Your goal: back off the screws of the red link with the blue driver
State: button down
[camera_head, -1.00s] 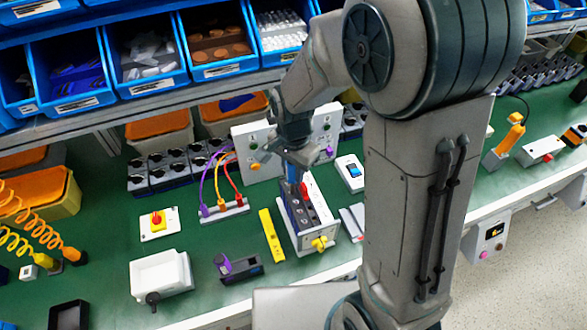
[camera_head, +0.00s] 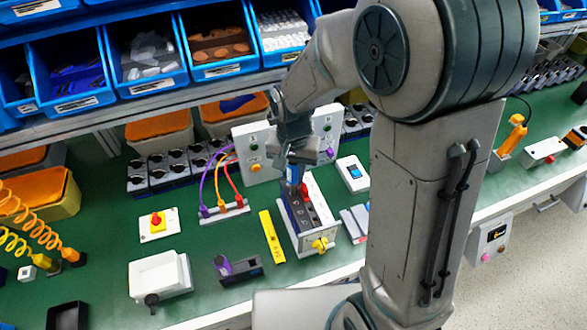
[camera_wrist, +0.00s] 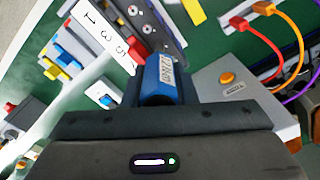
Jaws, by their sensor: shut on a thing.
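My gripper (camera_head: 296,158) is shut on the blue driver (camera_head: 294,176), which points down over the far end of a light switch block with a dark top (camera_head: 322,220). The driver's blue handle with a white label also fills the middle of the wrist view (camera_wrist: 166,78). The red link (camera_head: 305,189) shows beside the driver at the far end of the block. In the wrist view, screws (camera_wrist: 145,27) show on the block beside a white strip with numbers (camera_wrist: 105,32). The driver's tip is hidden, so I cannot tell whether it touches a screw.
A yellow strip (camera_head: 271,236) lies left of the block. A terminal strip with purple, orange and red leads (camera_head: 224,210) is behind it, near an upright panel (camera_head: 253,150). A white blue-switch box (camera_head: 352,174) stands to the right.

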jog(key=n, duration=0.3)
jog(key=shift+n, duration=0.4)
jog(key=shift+a+n, duration=0.1)
jog(key=shift+n, duration=2.2)
jog(key=shift+a+r+n+p, duration=0.1)
jog(key=shift+n+p, duration=0.3)
jog(key=shift+n, duration=0.8)
jog(key=shift+r+p, duration=2.2)
jog(key=shift+r, duration=0.85)
jog(key=shift+f, duration=0.1)
